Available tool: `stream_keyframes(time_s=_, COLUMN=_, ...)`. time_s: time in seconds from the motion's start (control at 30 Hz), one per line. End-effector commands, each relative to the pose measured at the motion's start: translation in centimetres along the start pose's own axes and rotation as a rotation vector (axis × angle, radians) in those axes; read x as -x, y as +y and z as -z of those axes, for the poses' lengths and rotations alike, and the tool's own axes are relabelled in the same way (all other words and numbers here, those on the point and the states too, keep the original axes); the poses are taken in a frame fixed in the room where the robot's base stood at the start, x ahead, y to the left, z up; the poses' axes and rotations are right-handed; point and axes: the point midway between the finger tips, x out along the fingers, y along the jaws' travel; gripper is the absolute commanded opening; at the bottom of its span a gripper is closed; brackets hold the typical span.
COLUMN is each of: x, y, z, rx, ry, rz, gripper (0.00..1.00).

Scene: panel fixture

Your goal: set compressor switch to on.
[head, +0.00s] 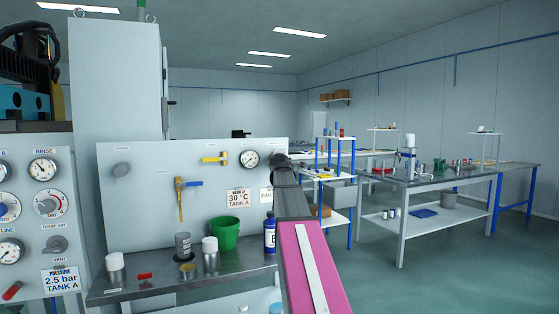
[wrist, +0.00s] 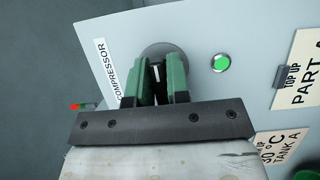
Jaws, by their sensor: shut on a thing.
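The compressor switch (wrist: 161,48) is a round grey base with a dark handle between my fingers in the wrist view. A white COMPRESSOR label (wrist: 115,75) is on the panel beside it. My gripper (wrist: 160,80) has green fingers and is shut on the switch handle, close to the panel face. The fingers cover most of the handle, so its exact setting is hard to read. A round green lamp (wrist: 221,62) on the panel looks lit. In the head view my gripper (head: 281,160) is at the panel's right edge and the switch is hidden behind it.
The pale panel (head: 145,205) carries a gauge (head: 249,158), yellow valves and signs. Below it, a metal bench (head: 150,286) holds a green bucket (head: 224,233), a blue bottle (head: 270,235) and cans. Another gauge panel (head: 60,225) stands at left. Open floor lies to the right.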

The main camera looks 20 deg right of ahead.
Motion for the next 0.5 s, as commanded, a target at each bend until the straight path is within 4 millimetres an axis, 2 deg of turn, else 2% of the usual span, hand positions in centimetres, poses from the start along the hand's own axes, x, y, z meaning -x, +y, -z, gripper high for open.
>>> stream_keyframes(time_s=0.5, x=0.00, y=-0.07, z=-0.07, rx=-0.031, ry=-0.001, rz=0.014, gripper=0.00)
